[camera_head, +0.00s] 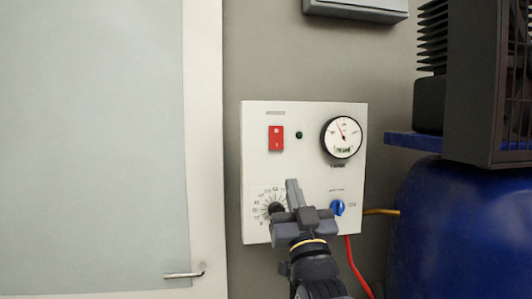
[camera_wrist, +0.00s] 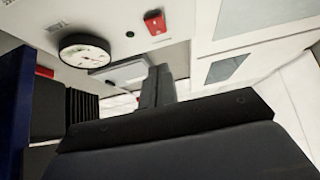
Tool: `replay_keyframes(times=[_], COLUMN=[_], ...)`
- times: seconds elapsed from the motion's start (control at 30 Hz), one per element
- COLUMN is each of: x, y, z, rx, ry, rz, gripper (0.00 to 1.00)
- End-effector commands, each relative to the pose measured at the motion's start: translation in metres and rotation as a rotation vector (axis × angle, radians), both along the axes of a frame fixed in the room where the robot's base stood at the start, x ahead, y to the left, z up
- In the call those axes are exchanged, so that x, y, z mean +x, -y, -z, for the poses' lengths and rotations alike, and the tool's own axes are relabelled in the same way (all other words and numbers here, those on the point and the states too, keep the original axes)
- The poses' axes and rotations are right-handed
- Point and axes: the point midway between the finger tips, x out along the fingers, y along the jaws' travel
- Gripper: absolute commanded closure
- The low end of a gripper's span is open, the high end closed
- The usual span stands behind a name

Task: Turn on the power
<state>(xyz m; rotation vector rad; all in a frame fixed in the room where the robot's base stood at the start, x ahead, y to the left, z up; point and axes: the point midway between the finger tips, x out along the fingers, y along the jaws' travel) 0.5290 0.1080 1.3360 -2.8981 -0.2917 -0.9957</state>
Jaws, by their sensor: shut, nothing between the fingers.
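The red power switch (camera_head: 276,138) is at the upper left of the white control panel (camera_head: 300,150) on the wall. A small dark green indicator (camera_head: 299,135) sits just right of it. The switch also shows at the top of the wrist view (camera_wrist: 154,22), with the green indicator (camera_wrist: 130,34) beside it. My gripper (camera_head: 292,186) is shut and empty in front of the lower part of the panel, below the switch and apart from it. In the wrist view its fingers (camera_wrist: 158,84) are together. I cannot tell whether the fingertips touch the panel.
A round gauge (camera_head: 342,138) is at the panel's upper right. A black dial (camera_head: 277,209) and a blue knob (camera_head: 338,207) are low on the panel, either side of my gripper. A blue tank (camera_head: 440,225) stands right. A door (camera_head: 110,140) with a handle is left.

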Motion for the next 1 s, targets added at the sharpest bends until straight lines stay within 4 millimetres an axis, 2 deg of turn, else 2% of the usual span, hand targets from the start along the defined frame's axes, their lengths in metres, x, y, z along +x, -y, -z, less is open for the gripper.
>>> replay_keyframes(times=[0.43,0.57,0.67,1.0], x=[0.0,0.006,0.016,0.072], y=[0.0,-0.001,-0.003,-0.015], z=[0.0,-0.006,-0.015,-0.061], rx=[0.0,0.0,0.0,0.0], ry=[0.0,0.0,0.0,0.0], rz=[0.0,0.0,0.0,0.0], gripper=[1.0,1.0,1.0,1.0])
